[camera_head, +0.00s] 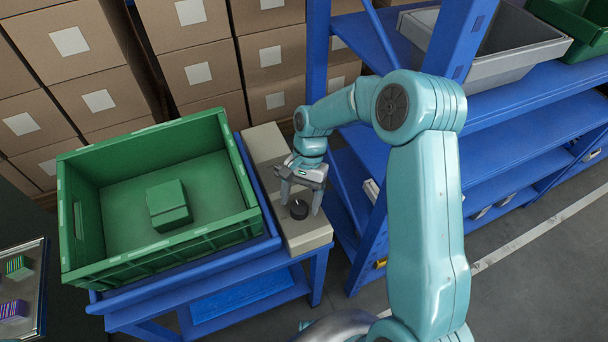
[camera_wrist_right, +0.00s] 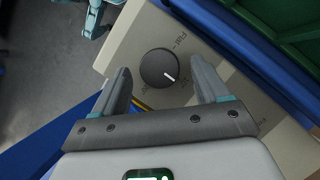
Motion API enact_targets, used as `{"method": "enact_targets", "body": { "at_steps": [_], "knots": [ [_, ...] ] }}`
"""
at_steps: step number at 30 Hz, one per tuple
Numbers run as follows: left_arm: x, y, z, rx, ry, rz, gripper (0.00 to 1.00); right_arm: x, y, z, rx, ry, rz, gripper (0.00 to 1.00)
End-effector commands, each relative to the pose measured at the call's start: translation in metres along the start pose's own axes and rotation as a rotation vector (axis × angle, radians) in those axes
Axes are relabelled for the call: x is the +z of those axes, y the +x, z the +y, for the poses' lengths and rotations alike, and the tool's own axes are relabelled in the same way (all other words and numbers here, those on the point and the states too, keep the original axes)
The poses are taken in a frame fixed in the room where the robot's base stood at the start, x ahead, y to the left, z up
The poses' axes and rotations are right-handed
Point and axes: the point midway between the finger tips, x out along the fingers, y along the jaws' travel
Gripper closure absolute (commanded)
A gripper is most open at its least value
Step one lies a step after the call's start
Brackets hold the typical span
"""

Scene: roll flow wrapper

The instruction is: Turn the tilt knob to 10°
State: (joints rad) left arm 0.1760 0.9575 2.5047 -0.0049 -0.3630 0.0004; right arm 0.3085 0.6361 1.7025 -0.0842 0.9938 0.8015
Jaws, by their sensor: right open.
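The tilt knob (camera_head: 299,209) is a round black dial on the beige control panel (camera_head: 306,236) at the right end of the blue stand. In the right wrist view the knob (camera_wrist_right: 159,69) has a white pointer mark aimed to the lower right. In the right wrist view the right gripper (camera_wrist_right: 166,88) shows gaps between both fingers and the knob. My left gripper is not in view.
A green crate (camera_head: 242,178) with a green block (camera_head: 168,204) inside stands left of the panel on the blue stand (camera_head: 262,271). Blue shelving (camera_head: 318,50) rises close behind and to the right. Stacked cardboard boxes (camera_head: 190,45) fill the back.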

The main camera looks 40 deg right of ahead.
Motion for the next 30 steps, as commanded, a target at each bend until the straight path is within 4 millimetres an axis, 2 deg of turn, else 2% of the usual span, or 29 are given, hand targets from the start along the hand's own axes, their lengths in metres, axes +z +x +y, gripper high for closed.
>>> {"method": "enact_targets", "body": {
  "at_steps": [9, 15, 21, 30],
  "knots": [
    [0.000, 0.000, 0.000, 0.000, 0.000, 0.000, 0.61, 0.000, -0.081, -0.001, -0.006, 0.000, 0.006, 0.26],
    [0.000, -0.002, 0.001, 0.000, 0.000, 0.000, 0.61, 0.000, -0.126, 0.000, -0.004, 0.000, 0.004, 0.26],
    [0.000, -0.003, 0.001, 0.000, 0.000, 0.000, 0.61, 0.001, -0.148, 0.000, -0.001, -0.001, 0.001, 0.26],
    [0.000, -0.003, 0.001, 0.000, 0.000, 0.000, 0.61, 0.001, -0.152, 0.000, -0.001, -0.001, 0.001, 0.26]
  ]
}}
